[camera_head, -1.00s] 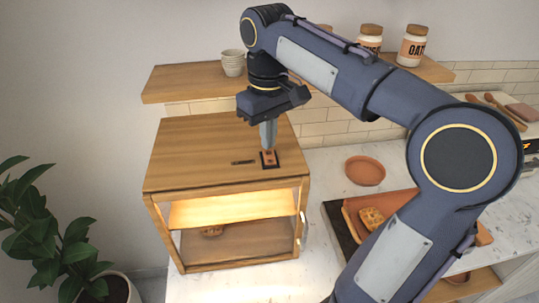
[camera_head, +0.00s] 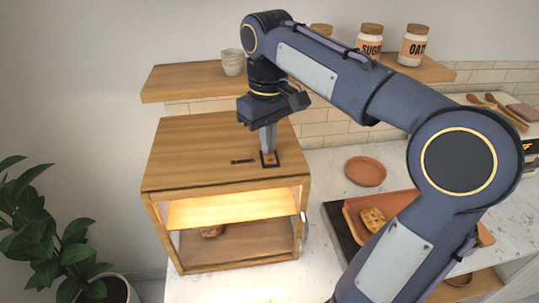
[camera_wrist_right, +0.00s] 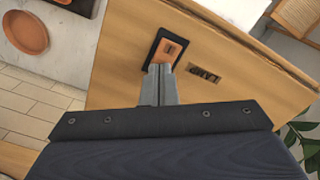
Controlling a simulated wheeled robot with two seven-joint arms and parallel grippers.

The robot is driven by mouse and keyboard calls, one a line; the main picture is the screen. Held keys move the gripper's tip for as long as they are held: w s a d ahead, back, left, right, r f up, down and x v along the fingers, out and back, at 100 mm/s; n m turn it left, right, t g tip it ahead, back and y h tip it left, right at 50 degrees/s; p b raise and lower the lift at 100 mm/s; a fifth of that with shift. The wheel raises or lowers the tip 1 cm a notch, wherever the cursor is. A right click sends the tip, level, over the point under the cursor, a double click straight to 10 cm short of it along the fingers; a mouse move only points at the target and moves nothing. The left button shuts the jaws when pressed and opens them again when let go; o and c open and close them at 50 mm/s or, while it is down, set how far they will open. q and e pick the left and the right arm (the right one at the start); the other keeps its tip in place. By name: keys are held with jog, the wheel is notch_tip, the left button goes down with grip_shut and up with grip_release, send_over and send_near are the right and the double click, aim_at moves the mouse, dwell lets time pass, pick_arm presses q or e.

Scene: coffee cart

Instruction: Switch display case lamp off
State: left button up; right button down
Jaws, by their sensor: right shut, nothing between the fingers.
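The wooden display case (camera_head: 190,165) stands on the counter at the left, and its inside glows with warm light. On its top is a small dark-framed switch with an orange-brown rocker (camera_wrist_right: 169,50), beside a dark label reading LAMP (camera_wrist_right: 203,72). The switch plate also shows in the head view (camera_head: 271,164). My right gripper (camera_head: 268,148) points down with its fingers shut and empty, the tips at the switch. In the right wrist view the fingertips (camera_wrist_right: 160,68) overlap the switch's near edge; I cannot tell whether they touch it. My left gripper is not in view.
A wooden shelf (camera_head: 190,80) with cups (camera_head: 232,64) and jars (camera_head: 414,45) is behind the case. A terracotta plate (camera_head: 365,171) and a tray with a pastry (camera_head: 372,218) lie to the right. A plant (camera_head: 60,235) stands at the left.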

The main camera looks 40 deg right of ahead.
jog(key=shift+f, duration=0.25)
jog(key=shift+r, duration=0.1)
notch_tip(320, 180, up, 3)
jog(key=p, duration=0.2)
jog(key=shift+p, duration=0.35)
jog(key=shift+r, duration=1.95)
